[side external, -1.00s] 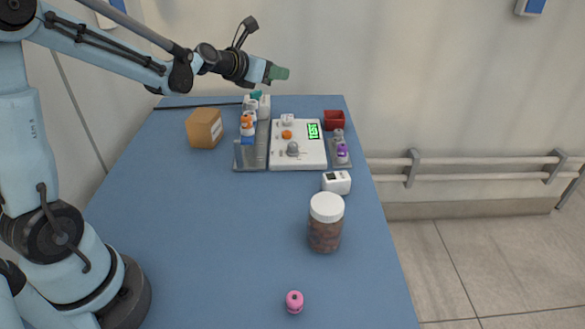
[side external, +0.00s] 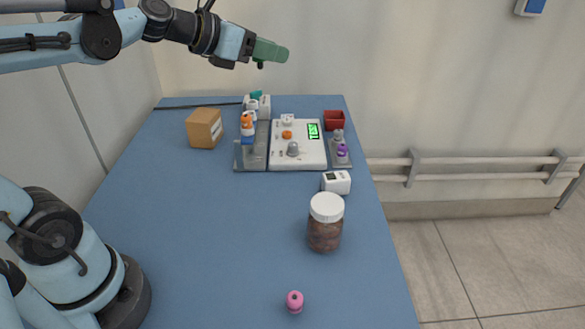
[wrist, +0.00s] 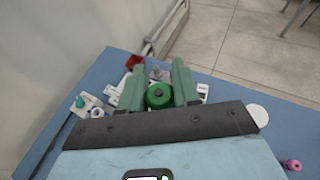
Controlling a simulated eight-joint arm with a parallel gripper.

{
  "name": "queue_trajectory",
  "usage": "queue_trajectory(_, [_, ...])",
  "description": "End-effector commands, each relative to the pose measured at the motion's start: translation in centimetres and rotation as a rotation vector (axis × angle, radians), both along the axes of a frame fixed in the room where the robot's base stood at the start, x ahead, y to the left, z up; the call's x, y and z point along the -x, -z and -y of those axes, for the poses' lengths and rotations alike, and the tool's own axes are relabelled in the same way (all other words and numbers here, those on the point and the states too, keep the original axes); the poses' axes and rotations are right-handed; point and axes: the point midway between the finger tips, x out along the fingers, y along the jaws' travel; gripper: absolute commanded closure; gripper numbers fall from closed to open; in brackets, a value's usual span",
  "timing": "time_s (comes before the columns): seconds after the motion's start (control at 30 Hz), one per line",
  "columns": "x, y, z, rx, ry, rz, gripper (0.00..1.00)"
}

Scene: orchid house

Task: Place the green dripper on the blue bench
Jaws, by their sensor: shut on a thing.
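My gripper (side external: 272,51) has green fingers and is high above the far part of the blue bench (side external: 210,235). In the wrist view the fingers of my gripper (wrist: 157,92) are shut on the green dripper (wrist: 159,97), a round green piece with a dark centre. In the side view the dripper is mostly hidden by the fingers; only a small dark bit shows under them. The blue bench also shows in the wrist view (wrist: 232,95), below the gripper. The dripper is well clear of the bench top.
At the far end stand a white panel device (side external: 313,157), grey trays with small bottles (side external: 247,129), a red box (side external: 334,119) and a cardboard box (side external: 204,128). A white timer (side external: 336,182), brown jar (side external: 325,225) and pink dripper (side external: 295,300) are nearer. The bench's left middle is clear.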

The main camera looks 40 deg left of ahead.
Motion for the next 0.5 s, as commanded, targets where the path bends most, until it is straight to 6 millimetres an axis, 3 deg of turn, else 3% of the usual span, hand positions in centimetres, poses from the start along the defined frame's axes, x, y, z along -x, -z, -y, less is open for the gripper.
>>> queue_trajectory(0.1, [1.6, -0.6, 1.1, 0.0, 0.033, 0.003, 0.97])
queue_trajectory(0.27, [2.7, -1.0, 1.8, 0.0, 0.055, 0.007, 0.97])
queue_trajectory(0.5, [1.3, -0.6, 1.0, 0.0, 0.03, 0.004, 0.97])
